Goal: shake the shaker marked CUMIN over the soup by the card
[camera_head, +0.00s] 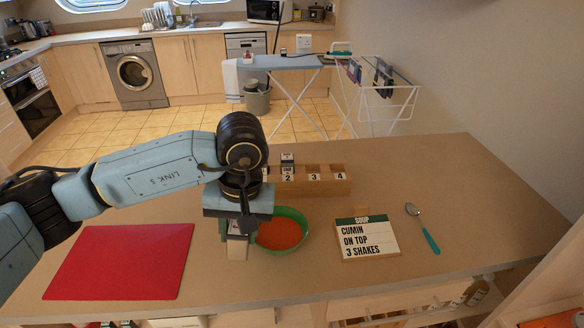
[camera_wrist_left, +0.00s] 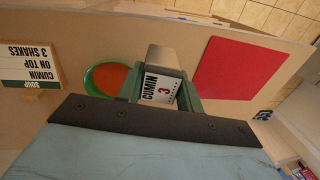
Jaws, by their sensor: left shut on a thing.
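My left gripper (camera_head: 238,236) is shut on the CUMIN shaker (camera_head: 237,250), at the left rim of the green bowl in the head view. The card (camera_head: 367,239) right of the bowl reads SOUP, CUMIN ON TOP, 3 SHAKES. My right gripper is not in view.
A wooden rack (camera_head: 328,187) with numbered slots stands behind the bowl, with another shaker (camera_head: 287,159) at slot 2. A red mat (camera_head: 120,262) lies at left. A spoon (camera_head: 424,228) lies right of the card. The counter's right end is clear.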

